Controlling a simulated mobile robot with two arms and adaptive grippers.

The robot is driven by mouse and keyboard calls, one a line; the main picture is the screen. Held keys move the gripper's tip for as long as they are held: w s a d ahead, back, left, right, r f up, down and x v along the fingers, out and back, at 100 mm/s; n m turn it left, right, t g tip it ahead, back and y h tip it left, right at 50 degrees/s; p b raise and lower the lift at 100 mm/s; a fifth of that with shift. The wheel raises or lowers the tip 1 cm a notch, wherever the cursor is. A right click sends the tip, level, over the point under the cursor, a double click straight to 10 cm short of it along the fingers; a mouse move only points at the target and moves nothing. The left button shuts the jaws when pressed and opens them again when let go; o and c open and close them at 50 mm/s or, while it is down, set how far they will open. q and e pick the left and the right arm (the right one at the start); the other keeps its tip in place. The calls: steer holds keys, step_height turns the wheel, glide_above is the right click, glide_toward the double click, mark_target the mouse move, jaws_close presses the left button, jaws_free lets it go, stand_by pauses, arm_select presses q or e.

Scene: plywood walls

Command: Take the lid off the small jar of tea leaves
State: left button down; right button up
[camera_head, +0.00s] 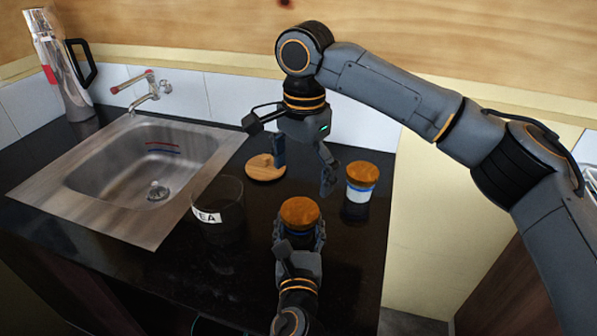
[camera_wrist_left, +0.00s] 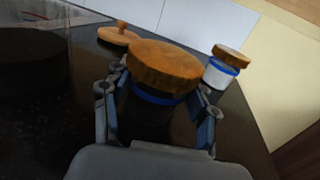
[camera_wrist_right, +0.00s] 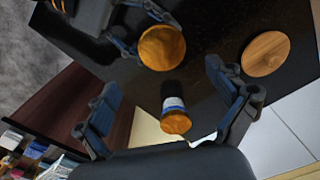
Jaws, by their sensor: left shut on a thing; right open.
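A small jar with a round brown wooden lid (camera_head: 299,213) stands upright between the fingers of my left gripper (camera_head: 299,236), which is shut around its body. In the left wrist view the lid (camera_wrist_left: 166,66) sits on the jar above a blue band, and the body (camera_wrist_left: 143,116) looks dark. My right gripper (camera_head: 304,168) is open and empty, pointing down just behind the held jar. In the right wrist view the held jar's lid (camera_wrist_right: 162,47) shows between and beyond the right gripper's spread fingers.
A second wooden-lidded jar (camera_head: 361,174), white with a blue band, stands to the right, near the counter's edge. A dark open container marked TEA (camera_head: 217,214) stands left of the held jar. A knobbed wooden lid (camera_head: 265,168) lies behind. A sink (camera_head: 140,165) fills the left.

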mark_target(301, 211)
arm_select(q)
steer(key=shift+f, duration=0.15)
arm_select(e)
steer(key=m, duration=0.3)
steer(key=shift+f+m, duration=0.1)
steer(key=shift+m, duration=0.2)
steer(key=shift+f, duration=3.95)
arm_select(q)
steer(key=shift+a, duration=0.1)
arm_select(e)
steer(key=c, duration=1.2)
steer(key=shift+f, duration=0.1)
steer(key=shift+c, duration=0.4)
